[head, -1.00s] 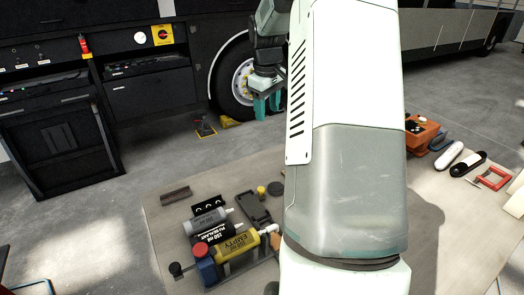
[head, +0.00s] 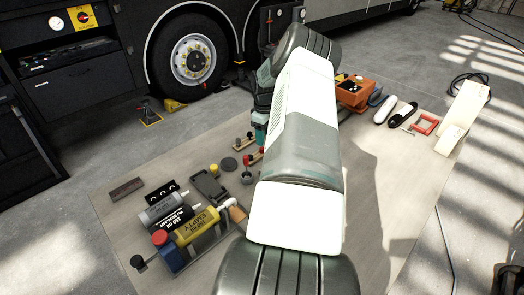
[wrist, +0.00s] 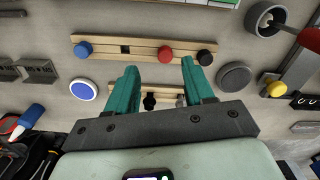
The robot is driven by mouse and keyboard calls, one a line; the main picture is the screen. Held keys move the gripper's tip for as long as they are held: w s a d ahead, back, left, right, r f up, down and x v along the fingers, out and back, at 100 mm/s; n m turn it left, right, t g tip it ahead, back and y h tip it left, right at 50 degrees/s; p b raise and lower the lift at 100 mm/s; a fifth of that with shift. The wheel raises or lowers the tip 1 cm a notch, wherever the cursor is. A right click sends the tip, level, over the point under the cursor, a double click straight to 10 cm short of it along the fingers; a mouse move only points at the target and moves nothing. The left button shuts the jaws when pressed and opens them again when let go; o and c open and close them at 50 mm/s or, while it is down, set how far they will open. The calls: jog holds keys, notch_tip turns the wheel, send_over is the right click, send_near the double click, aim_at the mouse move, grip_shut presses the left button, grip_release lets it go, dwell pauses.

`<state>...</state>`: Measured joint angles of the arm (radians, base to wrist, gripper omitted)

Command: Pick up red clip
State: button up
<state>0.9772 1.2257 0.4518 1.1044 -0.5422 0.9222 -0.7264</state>
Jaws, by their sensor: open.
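A small round red piece (wrist: 165,55), which looks like the red clip, sits on a wooden rail (wrist: 140,46) in the wrist view. A blue round piece (wrist: 83,49) and a black one (wrist: 205,57) sit on the same rail. My gripper (wrist: 160,80) is open and empty, its teal fingers pointing toward the rail. The red piece appears between and just beyond the fingertips; the height gap is unclear. A second short rail with black pieces (wrist: 149,101) shows between the fingers. In the head view, my arm hides most of the gripper.
A dark grey disc (wrist: 234,76) and a metal cup (wrist: 265,18) with a red-handled tool lie to the right. A white-and-blue disc (wrist: 83,90) lies left. In the head view, cartridges (head: 190,222), an orange box (head: 355,93) and a red frame (head: 425,124) rest on the mat (head: 115,215).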

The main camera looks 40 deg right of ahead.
jog(key=f, duration=0.5)
jog(key=shift+w+a, duration=0.15)
jog(key=shift+a, duration=0.25)
jog(key=shift+c, duration=0.3)
grip_shut()
